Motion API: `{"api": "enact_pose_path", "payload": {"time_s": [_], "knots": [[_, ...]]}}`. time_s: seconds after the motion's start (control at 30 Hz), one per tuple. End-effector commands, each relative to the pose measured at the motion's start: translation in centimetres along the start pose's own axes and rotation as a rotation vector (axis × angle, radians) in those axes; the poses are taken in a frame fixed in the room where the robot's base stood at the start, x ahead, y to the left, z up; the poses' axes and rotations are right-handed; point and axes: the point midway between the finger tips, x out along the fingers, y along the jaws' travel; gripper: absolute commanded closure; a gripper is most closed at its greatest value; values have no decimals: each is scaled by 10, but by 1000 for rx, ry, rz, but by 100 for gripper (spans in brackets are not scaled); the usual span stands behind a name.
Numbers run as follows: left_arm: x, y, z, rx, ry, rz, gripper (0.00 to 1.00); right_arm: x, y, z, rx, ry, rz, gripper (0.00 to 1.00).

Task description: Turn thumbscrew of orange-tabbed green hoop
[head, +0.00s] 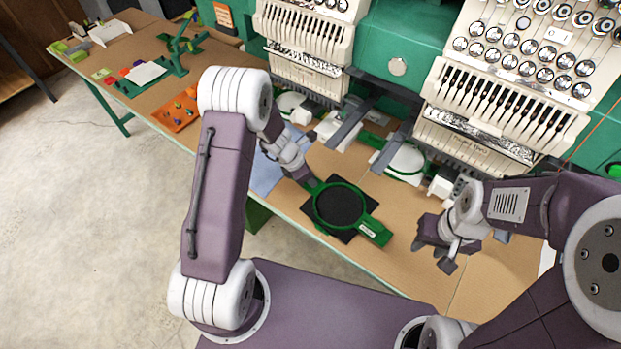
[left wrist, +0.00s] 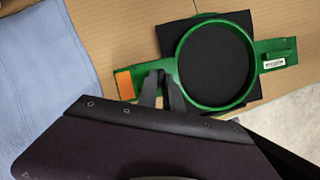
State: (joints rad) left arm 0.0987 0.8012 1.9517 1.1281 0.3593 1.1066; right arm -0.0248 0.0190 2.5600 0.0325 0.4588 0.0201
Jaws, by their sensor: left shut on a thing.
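The green hoop (head: 374,231) lies on the brown worktop with black fabric (head: 338,205) inside its ring. In the left wrist view the hoop (left wrist: 268,58) has an orange tab (left wrist: 125,85) on its left arm and a white label (left wrist: 274,64) on its right arm. A small green upright piece at the right end may be the thumbscrew; I cannot tell. My left gripper (head: 308,183) is shut on the hoop's arm between the orange tab and the ring, also in the left wrist view (left wrist: 163,90). My right gripper (head: 437,250) is open and empty, right of the hoop.
A green and white embroidery machine (head: 397,67) stands behind, with white hoops (head: 404,160) under its heads. A blue cloth (head: 266,172) lies left of the hoop. An orange tray (head: 178,112) and green fixtures are farther left. The worktop's front edge is close to the hoop.

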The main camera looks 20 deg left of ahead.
Motion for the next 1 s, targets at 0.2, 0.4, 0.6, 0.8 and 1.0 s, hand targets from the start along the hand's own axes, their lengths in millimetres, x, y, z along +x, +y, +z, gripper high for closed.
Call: {"api": "enact_pose_path", "payload": {"time_s": [0.2, 0.4, 0.6, 0.8, 1.0], "knots": [[0, 0, 0, 0, 0, 0, 67, 0, 0, 0, 0, 0, 0, 62], [-1, 0, 0, 0, 0, 0, 67, 0, 0, 0, 0, 0, 0, 62], [-34, 1, 2, 1, -2, 4, 67, -12, 0, -1, 0, 0, 0, 62], [-76, 1, 1, 0, -1, 2, 67, -22, 0, -2, 0, 0, 0, 62], [-91, 0, 0, 0, 0, 0, 67, -25, 0, -3, 0, 0, 0, 62]]}}
